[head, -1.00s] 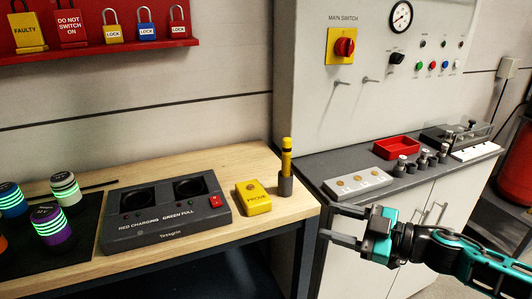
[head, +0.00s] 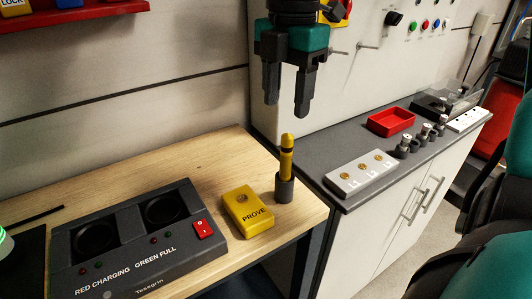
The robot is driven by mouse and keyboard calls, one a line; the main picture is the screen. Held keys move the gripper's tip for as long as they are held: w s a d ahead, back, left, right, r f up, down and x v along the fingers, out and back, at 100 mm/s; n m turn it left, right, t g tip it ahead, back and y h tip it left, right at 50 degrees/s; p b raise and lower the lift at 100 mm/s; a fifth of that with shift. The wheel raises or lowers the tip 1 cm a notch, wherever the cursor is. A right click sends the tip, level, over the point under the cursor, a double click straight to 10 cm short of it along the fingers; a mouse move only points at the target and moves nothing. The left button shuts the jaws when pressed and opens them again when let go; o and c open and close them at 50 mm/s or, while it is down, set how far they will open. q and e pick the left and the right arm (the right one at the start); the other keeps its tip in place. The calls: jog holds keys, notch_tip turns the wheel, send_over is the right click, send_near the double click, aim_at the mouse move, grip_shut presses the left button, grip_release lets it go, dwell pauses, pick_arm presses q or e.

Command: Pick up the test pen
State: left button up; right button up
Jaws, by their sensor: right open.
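The test pen (head: 287,157) is yellow with dark bands. It stands upright in a small dark grey holder (head: 284,189) near the right end of the wooden bench. My right gripper (head: 286,108) points down above the pen, its two dark fingers apart and empty. In the picture the fingertips are a little above the pen's top, and a gap shows between them and the pen. The pen's lower end is hidden in the holder. My left gripper is not in view.
A yellow PROVE box (head: 247,211) lies just left of the holder. The dark charging station (head: 128,240) is farther left. On the grey counter (head: 345,203) to the right are a terminal block (head: 361,174), a red tray (head: 391,121) and several small posts.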

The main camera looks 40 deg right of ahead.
aim_at(286, 159)
jog(key=f, duration=1.2)
jog(key=shift+s+f, duration=0.2)
jog(key=shift+s, duration=0.1)
grip_shut()
